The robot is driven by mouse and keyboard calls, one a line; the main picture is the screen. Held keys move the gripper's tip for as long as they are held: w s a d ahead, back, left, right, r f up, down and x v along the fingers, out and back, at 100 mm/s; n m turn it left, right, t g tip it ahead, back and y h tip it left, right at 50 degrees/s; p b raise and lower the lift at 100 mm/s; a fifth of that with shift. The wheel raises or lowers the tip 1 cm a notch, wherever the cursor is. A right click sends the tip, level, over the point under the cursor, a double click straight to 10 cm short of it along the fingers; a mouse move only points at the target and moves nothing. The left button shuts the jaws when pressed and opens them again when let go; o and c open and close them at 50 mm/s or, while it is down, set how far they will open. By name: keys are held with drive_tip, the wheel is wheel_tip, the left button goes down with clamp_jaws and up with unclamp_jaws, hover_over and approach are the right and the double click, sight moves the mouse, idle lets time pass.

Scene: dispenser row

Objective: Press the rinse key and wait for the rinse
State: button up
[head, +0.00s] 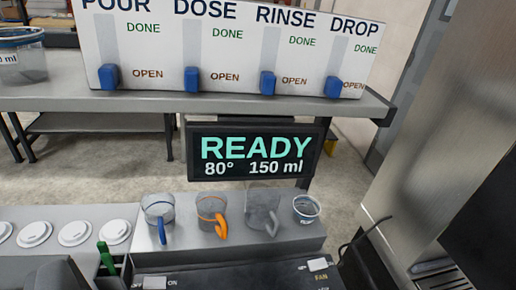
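A white board (235,62) at the back has columns headed POUR, DOSE, RINSE and DROP. Each column has a blue slider at its bottom, beside the word OPEN; DONE is printed higher up. The RINSE slider (267,83) is third from the left. A dark display (254,152) below the board reads READY, 80° and 150 ml. I cannot make out a key labelled rinse. My gripper is not clearly in view.
Three mugs with blue, orange (212,212) and grey handles and a small cup (306,208) stand on a grey ledge. White lids (75,232) lie left. A black panel (240,278) with white switches is in front. A large metal body (430,130) blocks the right.

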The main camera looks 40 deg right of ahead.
drive_tip(key=shift+c, duration=0.3)
clamp_jaws()
idle(1.4)
